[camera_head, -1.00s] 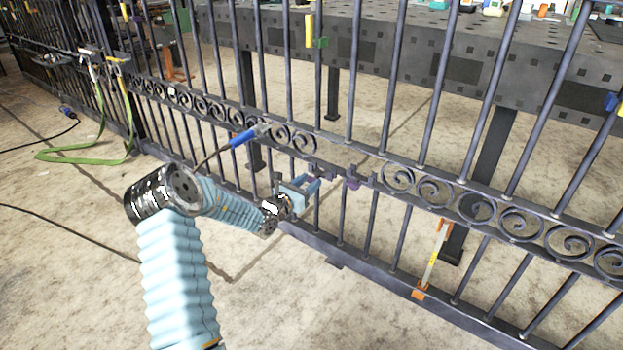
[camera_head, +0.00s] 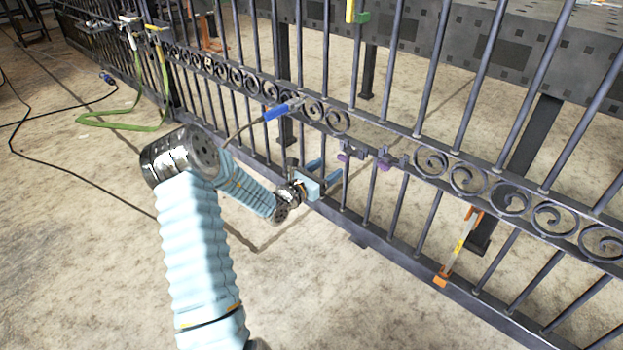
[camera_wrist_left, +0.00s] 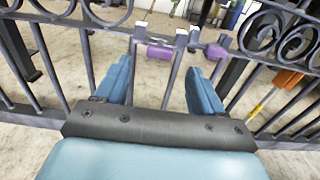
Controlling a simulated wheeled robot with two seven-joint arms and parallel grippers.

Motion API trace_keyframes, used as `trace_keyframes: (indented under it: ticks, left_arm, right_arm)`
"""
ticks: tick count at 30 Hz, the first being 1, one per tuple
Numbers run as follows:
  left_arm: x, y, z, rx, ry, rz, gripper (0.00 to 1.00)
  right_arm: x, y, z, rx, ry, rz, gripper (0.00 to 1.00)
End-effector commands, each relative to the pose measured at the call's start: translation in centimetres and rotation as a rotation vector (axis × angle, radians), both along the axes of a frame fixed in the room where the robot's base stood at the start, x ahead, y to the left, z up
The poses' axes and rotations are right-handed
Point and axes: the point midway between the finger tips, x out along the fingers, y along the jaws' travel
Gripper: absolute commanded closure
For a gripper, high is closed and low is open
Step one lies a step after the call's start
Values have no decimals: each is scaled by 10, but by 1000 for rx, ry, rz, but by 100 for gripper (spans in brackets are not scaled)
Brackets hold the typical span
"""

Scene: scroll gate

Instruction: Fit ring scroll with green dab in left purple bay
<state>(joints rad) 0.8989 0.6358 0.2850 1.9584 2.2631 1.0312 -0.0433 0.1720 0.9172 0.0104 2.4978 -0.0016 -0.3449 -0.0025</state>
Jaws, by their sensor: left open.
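My left gripper (camera_head: 332,170) is open, in front of the gate and just below and left of the left purple bay marker (camera_head: 347,156). In the left wrist view the two blue fingers (camera_wrist_left: 160,88) have nothing between them. The left purple piece (camera_wrist_left: 159,52) lies ahead beyond the fingertips, and the right purple piece (camera_wrist_left: 215,52) sits to its right, on the gate's middle rail. The right one also shows in the head view (camera_head: 384,155). The gap there holds no scroll that I can see. I cannot make out a ring scroll with a green dab. My right gripper is out of view.
Black scrolls (camera_head: 467,178) fill the gate's band on both sides. A blue-handled tool (camera_head: 277,112) is at the band. An orange and yellow clamp (camera_head: 457,250) is on the lower gate. A dark table (camera_head: 420,38) stands behind. Floor in front is mostly clear, with cables at left.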

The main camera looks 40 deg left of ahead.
Motion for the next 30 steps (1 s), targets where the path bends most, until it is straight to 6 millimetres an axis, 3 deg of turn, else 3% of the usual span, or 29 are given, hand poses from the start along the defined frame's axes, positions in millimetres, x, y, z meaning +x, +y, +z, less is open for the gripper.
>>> trace_keyframes:
  ticks: [6,12,30]
  left_arm:
    - [-50,5,1,0,2,2,32]
    - [-74,6,0,1,0,1,32]
    - [-77,6,0,0,0,-1,32]
  right_arm:
    - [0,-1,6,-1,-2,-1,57]
    - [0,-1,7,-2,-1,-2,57]
    - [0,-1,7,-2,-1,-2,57]
